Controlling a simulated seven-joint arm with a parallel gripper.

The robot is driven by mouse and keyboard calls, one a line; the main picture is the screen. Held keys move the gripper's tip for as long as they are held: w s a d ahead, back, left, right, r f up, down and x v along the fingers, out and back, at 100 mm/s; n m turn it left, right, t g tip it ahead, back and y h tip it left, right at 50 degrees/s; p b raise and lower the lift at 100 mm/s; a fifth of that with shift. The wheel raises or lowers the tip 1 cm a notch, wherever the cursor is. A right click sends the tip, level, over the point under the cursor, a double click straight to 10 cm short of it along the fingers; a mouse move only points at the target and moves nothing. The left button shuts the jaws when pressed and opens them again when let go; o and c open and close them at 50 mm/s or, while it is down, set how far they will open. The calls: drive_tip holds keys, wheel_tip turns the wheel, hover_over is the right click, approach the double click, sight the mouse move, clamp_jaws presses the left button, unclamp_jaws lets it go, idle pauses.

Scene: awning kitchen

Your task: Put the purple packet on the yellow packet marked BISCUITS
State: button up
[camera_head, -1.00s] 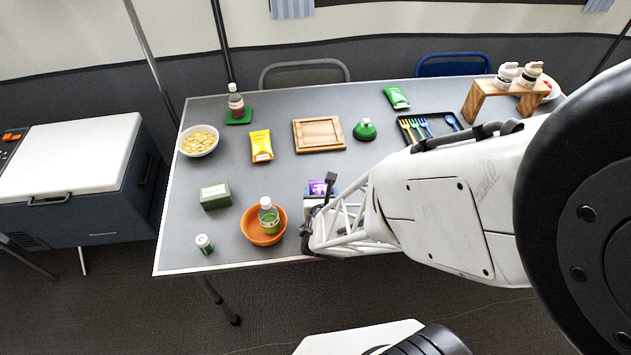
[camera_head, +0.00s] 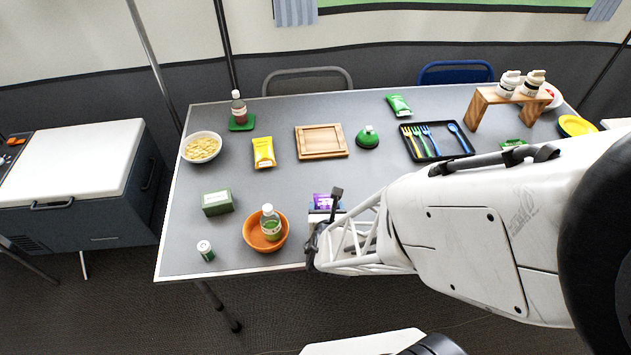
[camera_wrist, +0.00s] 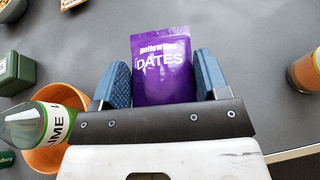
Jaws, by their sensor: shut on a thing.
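The purple packet (camera_head: 323,203), marked DATES, is between the fingers of my gripper (camera_wrist: 162,84) near the front edge of the table. In the wrist view the packet (camera_wrist: 163,72) stands between the two blue finger pads, and my gripper is shut on it. Its lower part is hidden behind the gripper's dark bar. The yellow packet (camera_head: 263,152) lies flat at the back left of the table, between the bowl of yellow pieces and the wooden board. Its lettering is too small to read.
An orange bowl (camera_head: 250,242) holding a green-labelled bottle (camera_head: 270,225) stands just left of my gripper. A green box (camera_head: 217,202) is farther left. A wooden board (camera_head: 321,141) and a green domed object (camera_head: 367,138) lie behind. The table between the packets is mostly clear.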

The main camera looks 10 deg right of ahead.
drive_tip(key=shift+w, duration=0.1)
drive_tip(key=shift+w+a+r, duration=0.35)
drive_tip(key=shift+w+r, duration=0.25)
drive_tip(key=shift+w, duration=0.25)
drive_tip(key=w+a+r+m+h, duration=0.1)
drive_tip(key=w+a+r, duration=0.2)
drive_tip(key=w, duration=0.3)
drive_tip(key=w+a+r+h, duration=0.1)
drive_tip(key=w+a+r, duration=0.2)
drive_tip(key=w, duration=0.4)
drive_tip(key=m+h, duration=0.1)
drive_tip(key=m, duration=0.1)
hover_over(262, 151)
drive_tip(key=shift+w+r+g, duration=0.1)
drive_tip(key=shift+r+g, duration=0.3)
drive_tip(key=shift+r, duration=0.05)
drive_tip(key=shift+f, duration=0.1)
drive_tip(key=shift+f, duration=3)
